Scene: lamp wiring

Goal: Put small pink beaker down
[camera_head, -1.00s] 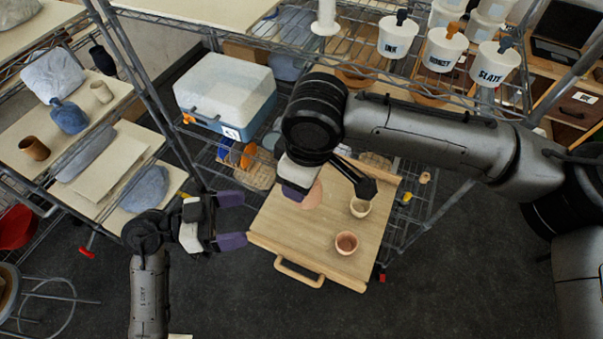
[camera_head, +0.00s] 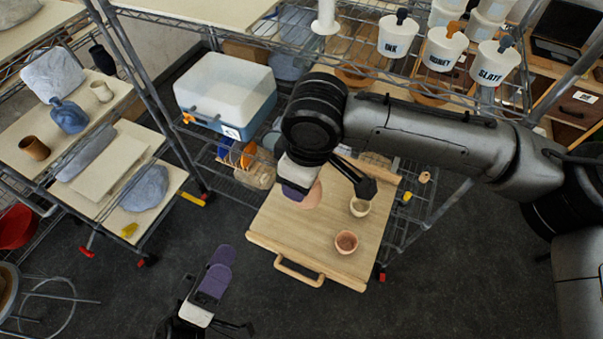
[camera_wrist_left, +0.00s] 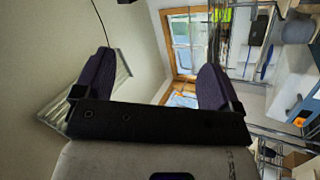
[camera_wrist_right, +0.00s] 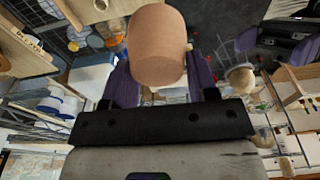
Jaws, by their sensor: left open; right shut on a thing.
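The pink beaker (camera_wrist_right: 157,45) is a plain pinkish-tan cup between the purple fingers of my right gripper (camera_wrist_right: 160,82), which is shut on it. In the head view the beaker (camera_head: 312,196) shows partly behind my right gripper (camera_head: 296,190), over the wooden board (camera_head: 290,225). I cannot tell whether its base touches the board. My left gripper (camera_head: 214,276) is open and empty, low in the head view, left of the board. In the left wrist view, its fingers (camera_wrist_left: 155,80) stand apart with nothing between them.
A cream cup (camera_head: 360,207) and a pinkish cup (camera_head: 346,242) stand on the board's right part. A blue-and-white cooler (camera_head: 225,95) is on the rack behind. A shelf (camera_head: 90,185) with pottery is at left. Labelled white pots (camera_head: 443,48) stand at upper right.

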